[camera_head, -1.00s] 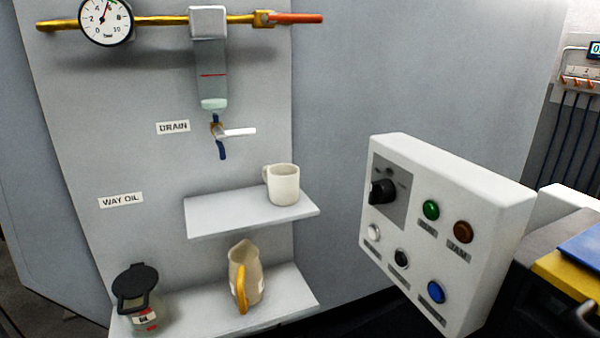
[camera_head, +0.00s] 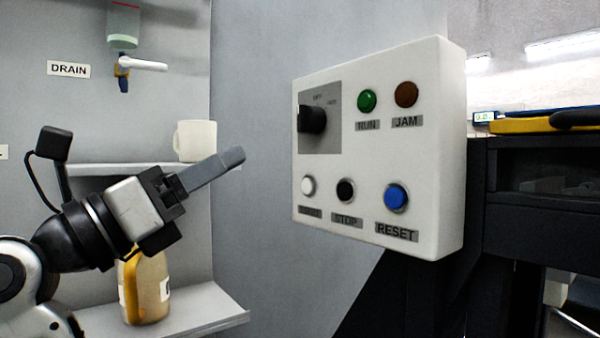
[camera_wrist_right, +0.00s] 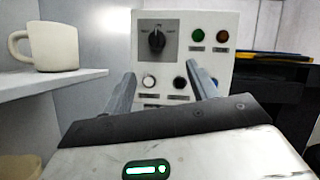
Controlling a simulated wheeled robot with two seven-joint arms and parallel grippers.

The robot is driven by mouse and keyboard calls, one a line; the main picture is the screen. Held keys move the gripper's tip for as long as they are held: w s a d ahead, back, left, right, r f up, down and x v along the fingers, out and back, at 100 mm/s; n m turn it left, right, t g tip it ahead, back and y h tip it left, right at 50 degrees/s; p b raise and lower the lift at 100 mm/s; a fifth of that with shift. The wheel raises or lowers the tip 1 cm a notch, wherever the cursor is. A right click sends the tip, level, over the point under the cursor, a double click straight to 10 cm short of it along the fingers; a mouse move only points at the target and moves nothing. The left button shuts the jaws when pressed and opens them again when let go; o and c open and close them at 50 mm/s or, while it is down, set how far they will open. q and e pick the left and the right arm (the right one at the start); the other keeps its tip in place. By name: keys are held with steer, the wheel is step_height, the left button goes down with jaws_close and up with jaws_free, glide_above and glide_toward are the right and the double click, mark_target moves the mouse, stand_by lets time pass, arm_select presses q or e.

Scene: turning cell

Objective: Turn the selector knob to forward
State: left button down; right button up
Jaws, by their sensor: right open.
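The selector knob (camera_head: 312,120) is a black knob on a grey plate at the upper left of the white control box. In the right wrist view the knob (camera_wrist_right: 157,40) looks upright, its pointer toward the top mark; the small labels are hard to read. My right gripper (camera_head: 236,158) is left of the box in the head view, apart from it and lower than the knob, fingers toward the box. In the wrist view its two fingers (camera_wrist_right: 162,80) are spread and empty, with the knob beyond and above the gap. My left gripper is not in view.
The box carries a green RUN button (camera_head: 367,101), a brown JAM button (camera_head: 406,94), white, black STOP (camera_head: 346,190) and blue RESET (camera_head: 396,197) buttons. A mug (camera_head: 195,141) on a shelf and a yellow-handled jug (camera_head: 150,285) are close to my right arm.

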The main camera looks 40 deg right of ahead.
mark_target(300, 121)
steer(key=shift+t, duration=0.4)
steer(key=x, duration=1.5)
steer(key=shift+d+r+b, duration=0.15)
steer(key=shift+d+b, duration=0.1)
steer(key=shift+b, duration=0.15)
steer(key=shift+c, duration=0.2)
steer(key=c, duration=0.9)
